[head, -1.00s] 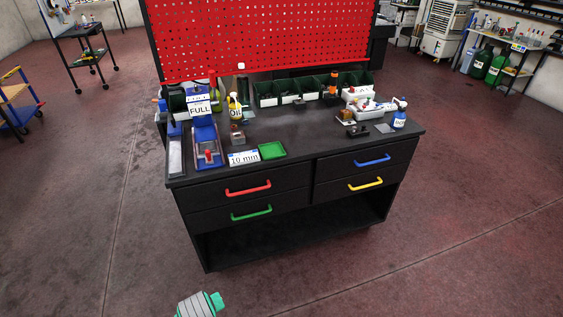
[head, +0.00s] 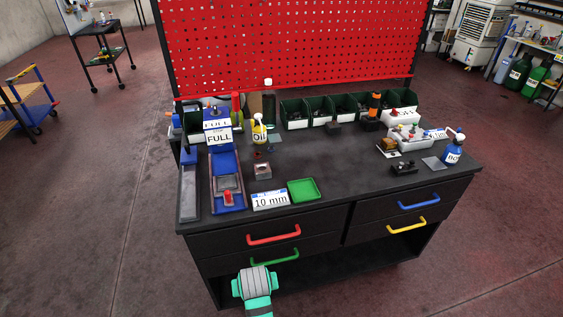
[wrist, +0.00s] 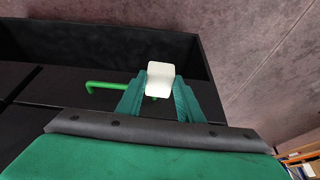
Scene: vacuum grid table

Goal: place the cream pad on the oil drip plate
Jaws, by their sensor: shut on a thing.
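In the wrist view my gripper (wrist: 160,82) is shut on a small cream pad (wrist: 159,72), which sticks out beyond the fingertips. In the head view part of my arm shows at the bottom, in front of the bench drawers; the pad cannot be made out there. A thin grey-green plate (head: 274,138) lies on the bench just right of the yellow oil bottle (head: 258,131); it looks like the oil drip plate, and no pad is visible on it. My gripper is well apart from it, at the bench's front.
The dark bench top (head: 330,165) has free room in its middle. A green tray (head: 303,190), a "10 mm" sign (head: 270,200) and a blue fixture (head: 226,170) stand near the front left. Green bins (head: 345,107) line the back. The green drawer handle (wrist: 108,86) is close to my gripper.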

